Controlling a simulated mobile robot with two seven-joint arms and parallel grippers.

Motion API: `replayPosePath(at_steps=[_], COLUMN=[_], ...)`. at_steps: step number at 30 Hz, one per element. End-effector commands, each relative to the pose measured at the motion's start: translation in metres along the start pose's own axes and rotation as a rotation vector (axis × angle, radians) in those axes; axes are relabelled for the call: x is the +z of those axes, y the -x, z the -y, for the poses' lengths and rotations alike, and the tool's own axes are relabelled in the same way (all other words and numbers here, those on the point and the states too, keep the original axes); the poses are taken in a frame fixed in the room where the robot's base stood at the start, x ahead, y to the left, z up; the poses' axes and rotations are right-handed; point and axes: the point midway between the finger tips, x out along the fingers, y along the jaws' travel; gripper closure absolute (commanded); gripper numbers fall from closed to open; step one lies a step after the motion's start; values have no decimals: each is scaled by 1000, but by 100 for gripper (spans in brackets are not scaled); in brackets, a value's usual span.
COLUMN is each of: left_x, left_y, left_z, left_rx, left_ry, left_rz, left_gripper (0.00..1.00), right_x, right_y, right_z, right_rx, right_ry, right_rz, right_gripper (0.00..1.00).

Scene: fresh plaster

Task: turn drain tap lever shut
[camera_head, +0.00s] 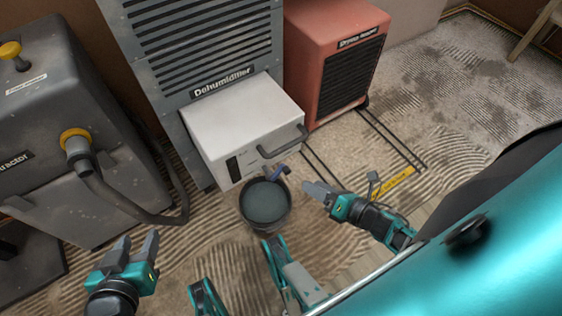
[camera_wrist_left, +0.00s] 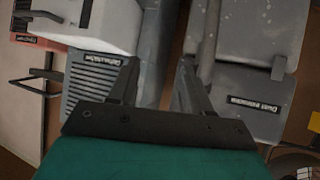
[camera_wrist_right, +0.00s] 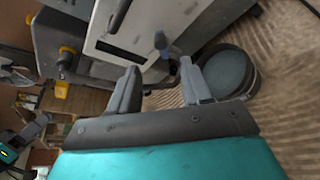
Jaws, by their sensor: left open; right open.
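The drain tap lever (camera_head: 279,171) is a small blue-purple piece low on the front of the white tank (camera_head: 245,115) of the grey dehumidifier (camera_head: 205,40). It hangs over the rim of a dark bucket (camera_head: 265,203) holding grey-blue water. My right gripper (camera_head: 308,187) is open and empty, just right of the tap and bucket, apart from both. In the right wrist view the lever (camera_wrist_right: 160,42) shows ahead, between and beyond the open fingers. My left gripper (camera_head: 137,242) is open and empty at the lower left, well away from the tap.
A grey extractor (camera_head: 90,130) with a dark hose stands at the left. The tank's dark handle (camera_head: 283,142) juts out above the tap.

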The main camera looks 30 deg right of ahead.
Motion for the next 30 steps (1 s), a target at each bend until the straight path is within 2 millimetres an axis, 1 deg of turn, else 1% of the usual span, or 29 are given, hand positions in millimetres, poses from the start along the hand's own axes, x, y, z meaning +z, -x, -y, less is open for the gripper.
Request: replayPosePath(at_steps=[4, 7, 11, 15, 21, 25, 30], left_x=[0, 2, 6, 7, 11, 10, 8], left_y=[0, -2, -5, -7, -12, -13, -14], left_z=[0, 0, 0, -1, -6, -8, -8], left_rx=[0, 0, 2, 7, 20, 26, 28], left_ry=[-1, -2, -3, -3, -4, -3, -1], left_rz=[-2, -2, -1, -7, -1, -3, -7], left_gripper=[52, 52, 52, 52, 52, 52, 52], right_x=[2, 2, 2, 1, 2, 2, 2], right_y=[-2, -11, -34, -65, -103, -118, -127], right_z=[1, 2, 3, 3, 3, 3, 3], right_rx=[-11, -10, -9, -9, -9, -9, -11], right_ry=[44, 46, 45, 44, 43, 43, 42], right_rz=[4, 5, 6, 6, 5, 4, 2], right_gripper=[52, 52, 52, 52, 52, 52, 52])
